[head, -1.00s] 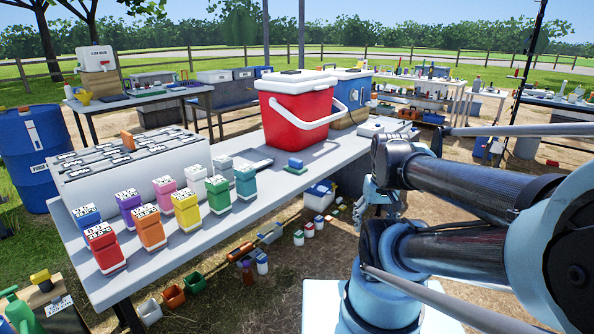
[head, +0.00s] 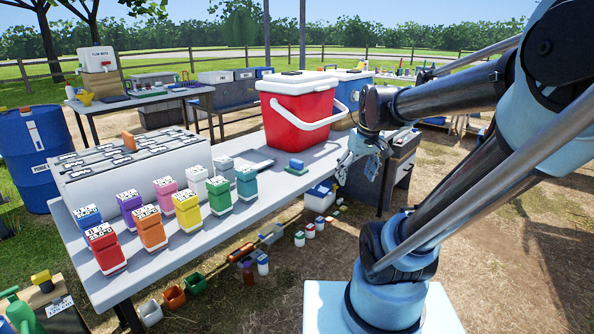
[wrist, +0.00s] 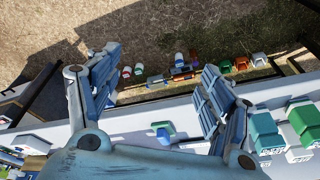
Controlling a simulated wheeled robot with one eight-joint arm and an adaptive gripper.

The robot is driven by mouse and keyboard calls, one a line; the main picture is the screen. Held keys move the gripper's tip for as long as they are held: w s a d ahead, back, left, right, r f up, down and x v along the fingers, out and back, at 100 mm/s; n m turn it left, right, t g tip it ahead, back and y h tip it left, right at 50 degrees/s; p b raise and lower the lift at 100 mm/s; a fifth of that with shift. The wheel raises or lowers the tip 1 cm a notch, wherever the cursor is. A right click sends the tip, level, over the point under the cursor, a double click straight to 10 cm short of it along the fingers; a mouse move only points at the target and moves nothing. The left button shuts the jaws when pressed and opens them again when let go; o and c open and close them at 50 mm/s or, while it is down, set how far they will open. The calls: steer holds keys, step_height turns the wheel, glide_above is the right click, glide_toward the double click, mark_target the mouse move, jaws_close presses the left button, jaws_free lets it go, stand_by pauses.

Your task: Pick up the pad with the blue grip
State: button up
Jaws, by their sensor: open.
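The pad with the blue grip (head: 296,165) lies on the grey table near its front edge, in front of the red cooler. In the wrist view a small blue and green piece that looks like this pad (wrist: 163,132) lies on the tabletop, between the bases of my fingers. My gripper (head: 358,163) is open and empty, to the right of the pad and apart from it, beyond the table's front edge. In the wrist view the two fingers of my gripper (wrist: 160,72) are spread wide, with ground beyond them.
The red and white cooler (head: 300,105) stands behind the pad. A grey cabinet (head: 402,160) is at the right. Small bottles and bins lie on the ground below the table.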

steer(key=w+a+r+n+y, duration=0.1)
steer(key=w+a+r+n, duration=0.2)
steer(key=w, duration=0.4)
steer(key=w+a+r+n, duration=0.1)
steer(key=w+a+r, duration=0.1)
steer(key=w+a, duration=0.35)
steer(key=n+y, duration=0.1)
steer(key=n, duration=0.1)
glide_toward(298, 161)
steer(key=shift+n, duration=0.3)
steer(key=x, duration=0.5)
steer(key=shift+w+a+f, duration=0.2)
steer(key=shift+w+f, duration=0.05)
steer(key=shift+x, duration=2.95)
steer(key=shift+s, duration=0.15)
steer(key=c, duration=1.1)
steer(key=shift+c, duration=0.2)
step_height(298, 161, up, 10)
